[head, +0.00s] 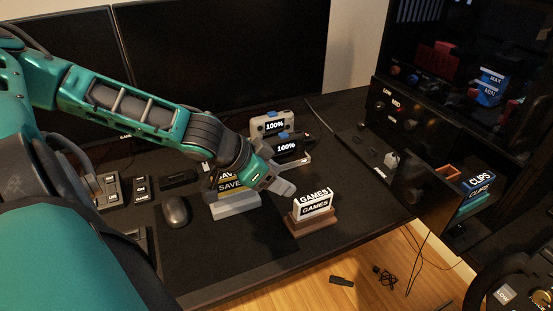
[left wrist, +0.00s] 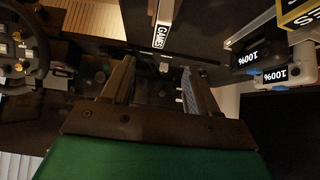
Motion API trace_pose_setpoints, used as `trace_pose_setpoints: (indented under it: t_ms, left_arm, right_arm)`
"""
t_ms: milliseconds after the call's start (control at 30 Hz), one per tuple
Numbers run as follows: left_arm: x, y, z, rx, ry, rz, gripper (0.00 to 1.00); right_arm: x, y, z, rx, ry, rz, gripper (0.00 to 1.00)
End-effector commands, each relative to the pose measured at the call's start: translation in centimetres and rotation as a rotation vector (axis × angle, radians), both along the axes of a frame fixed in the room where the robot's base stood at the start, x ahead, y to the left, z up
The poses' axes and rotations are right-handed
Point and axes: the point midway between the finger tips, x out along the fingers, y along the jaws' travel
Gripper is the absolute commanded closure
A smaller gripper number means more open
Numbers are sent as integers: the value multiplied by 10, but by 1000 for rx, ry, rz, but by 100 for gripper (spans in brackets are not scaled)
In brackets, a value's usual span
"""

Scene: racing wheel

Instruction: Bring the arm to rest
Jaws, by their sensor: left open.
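My left arm (head: 140,110), teal and dark grey, reaches in from the left over the desk in the head view. Its gripper (head: 280,180) is above the desk, between the block marked SAVE (head: 232,200) and the white GAMES cards (head: 314,203) in their brown stand. In the left wrist view the two fingers of the gripper (left wrist: 157,82) are apart, with nothing visible between them. The arm hides part of the SAVE block. My right gripper is in neither view.
Two devices reading 100% (head: 275,127) stand behind the gripper. A mouse (head: 176,211) lies left of the SAVE block. Dark monitors (head: 220,50) line the back. A black cabinet (head: 430,150) with a CLIPS box (head: 478,184) stands right. The desk's front middle is clear.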

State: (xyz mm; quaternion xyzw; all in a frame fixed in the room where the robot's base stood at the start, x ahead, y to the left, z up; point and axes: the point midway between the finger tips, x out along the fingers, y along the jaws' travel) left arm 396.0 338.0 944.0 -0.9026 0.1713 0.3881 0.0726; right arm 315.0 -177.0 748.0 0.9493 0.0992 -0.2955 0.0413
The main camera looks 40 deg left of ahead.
Motion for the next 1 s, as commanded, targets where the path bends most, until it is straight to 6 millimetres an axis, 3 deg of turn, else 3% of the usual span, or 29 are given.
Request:
trace_pose_setpoints:
  t_ms: [333,467,800,1000]
  left_arm:
    - [0,0,0,-1,1,0,41]
    - [0,-9,-8,-18,-9,-17,41]
    - [-2,-80,-66,-130,-139,-113,41]
    - [-11,-112,-100,-158,-218,-88,41]
  right_arm:
    - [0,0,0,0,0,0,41]
    - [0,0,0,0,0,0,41]
    - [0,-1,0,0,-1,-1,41]
    - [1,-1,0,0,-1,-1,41]
